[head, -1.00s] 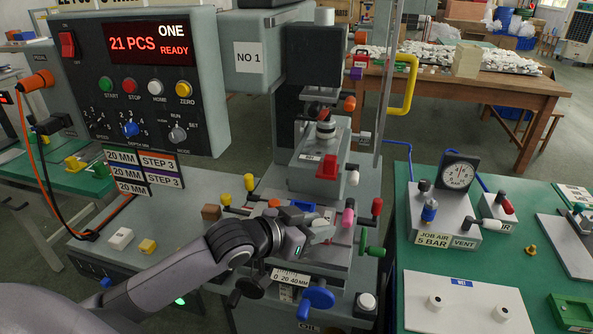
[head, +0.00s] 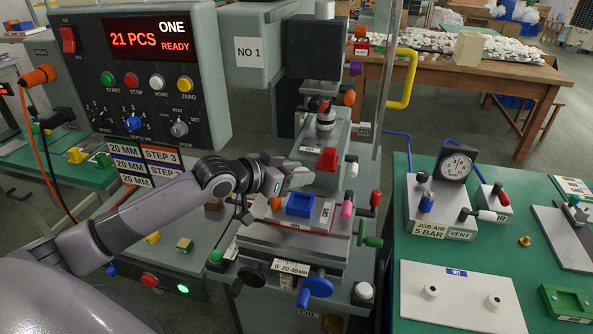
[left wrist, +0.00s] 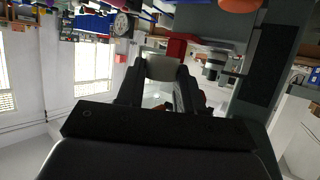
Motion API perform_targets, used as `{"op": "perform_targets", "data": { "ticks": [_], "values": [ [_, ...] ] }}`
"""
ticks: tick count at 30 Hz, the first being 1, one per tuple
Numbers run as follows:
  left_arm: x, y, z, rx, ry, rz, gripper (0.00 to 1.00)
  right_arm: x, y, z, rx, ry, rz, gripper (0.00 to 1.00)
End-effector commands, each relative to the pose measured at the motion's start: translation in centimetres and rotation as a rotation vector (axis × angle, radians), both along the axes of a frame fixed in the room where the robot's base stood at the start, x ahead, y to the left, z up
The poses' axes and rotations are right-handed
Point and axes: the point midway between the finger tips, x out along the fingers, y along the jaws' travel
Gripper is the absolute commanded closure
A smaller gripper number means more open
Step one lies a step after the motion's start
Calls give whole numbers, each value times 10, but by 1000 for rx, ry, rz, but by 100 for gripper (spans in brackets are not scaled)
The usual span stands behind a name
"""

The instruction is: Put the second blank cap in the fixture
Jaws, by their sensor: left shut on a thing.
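My left gripper (head: 296,180) is in the head view, above and just behind the blue fixture block (head: 300,204) on the printer's slide. It is shut on a small pale piece (left wrist: 162,68), which shows between the fingers in the left wrist view and looks like a blank cap. In the head view, the fingers partly hide this piece. The blue block has a recess in its top, and I see no cap in it. My right gripper is not in view.
A red block (head: 327,158) on the ink unit is close behind the gripper. Coloured knobs, such as the green handle (head: 371,241) and blue handwheel (head: 318,286), surround the slide. The gauge box (head: 440,212) stands on the table at right.

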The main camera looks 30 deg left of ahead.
Motion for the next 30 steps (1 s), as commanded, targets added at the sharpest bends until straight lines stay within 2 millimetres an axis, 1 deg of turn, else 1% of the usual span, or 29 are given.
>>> {"op": "perform_targets", "data": {
  "ticks": [2,3,12,18,22,30],
  "values": [
    [-1,0,3,-1,2,2,92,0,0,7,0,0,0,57],
    [-1,0,-3,-1,2,2,92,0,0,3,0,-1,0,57],
    [-1,0,-33,0,1,1,92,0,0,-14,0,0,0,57],
    [-1,0,-49,-1,1,2,92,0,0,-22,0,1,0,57],
    [-1,0,-52,0,0,1,92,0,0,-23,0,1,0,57],
    [-1,0,-52,0,0,1,92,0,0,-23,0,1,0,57]
  ]
}}
